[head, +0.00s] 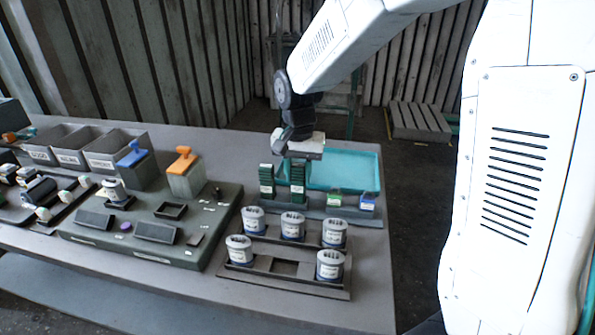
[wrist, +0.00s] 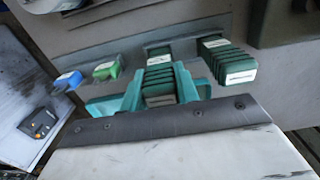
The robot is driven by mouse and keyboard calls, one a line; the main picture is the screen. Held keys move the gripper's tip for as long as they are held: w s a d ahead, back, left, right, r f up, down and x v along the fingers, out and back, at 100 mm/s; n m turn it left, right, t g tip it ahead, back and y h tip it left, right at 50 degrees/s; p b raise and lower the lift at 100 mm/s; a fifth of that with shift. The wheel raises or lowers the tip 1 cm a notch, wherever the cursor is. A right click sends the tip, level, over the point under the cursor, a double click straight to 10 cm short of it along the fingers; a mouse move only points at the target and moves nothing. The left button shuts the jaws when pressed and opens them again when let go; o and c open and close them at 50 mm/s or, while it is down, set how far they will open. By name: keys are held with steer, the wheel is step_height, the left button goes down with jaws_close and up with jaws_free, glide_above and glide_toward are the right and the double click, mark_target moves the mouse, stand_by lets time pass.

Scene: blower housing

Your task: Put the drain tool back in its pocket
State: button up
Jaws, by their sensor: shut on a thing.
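My gripper (head: 298,166) is over the back rack, with its fingers down at a dark green ribbed block (head: 298,186). In the wrist view the teal fingers of my gripper (wrist: 155,97) are shut on either side of this block (wrist: 160,78), which has a pale label. I cannot tell whether the block is clear of the rack. No thing is clearly marked as the drain tool. An orange-handled piece (head: 184,158) and a blue-handled piece (head: 132,155) stand in grey holders at the left, apart from my gripper. I cannot tell which pocket is the drain tool's.
A second green ribbed block (head: 266,182) stands left of my gripper. Small green (head: 335,199) and blue (head: 367,201) boxes stand to the right. A teal tray (head: 350,172) lies behind. White cups (head: 292,226) stand in front, and a grey fixture plate (head: 215,230) lies left.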

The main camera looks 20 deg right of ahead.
steer(key=shift+f, duration=0.6)
steer(key=o, duration=0.9)
steer(key=shift+r, duration=0.1)
step_height(320, 180, up, 8)
steer(key=shift+f, duration=0.2)
steer(key=s+d+r+n, duration=0.1)
steer(key=s+n, duration=0.1)
steer(key=s, duration=0.7)
steer(key=s+d+r+n+t, duration=0.1)
steer(key=s+n, duration=0.1)
steer(key=s, duration=0.7)
steer(key=s+d+r+n, duration=0.1)
steer(key=s+r+n, duration=0.1)
steer(key=s, duration=0.7)
steer(key=shift+s+d+n, duration=0.1)
steer(key=shift+s+n, duration=0.25)
steer(key=shift+n, duration=0.05)
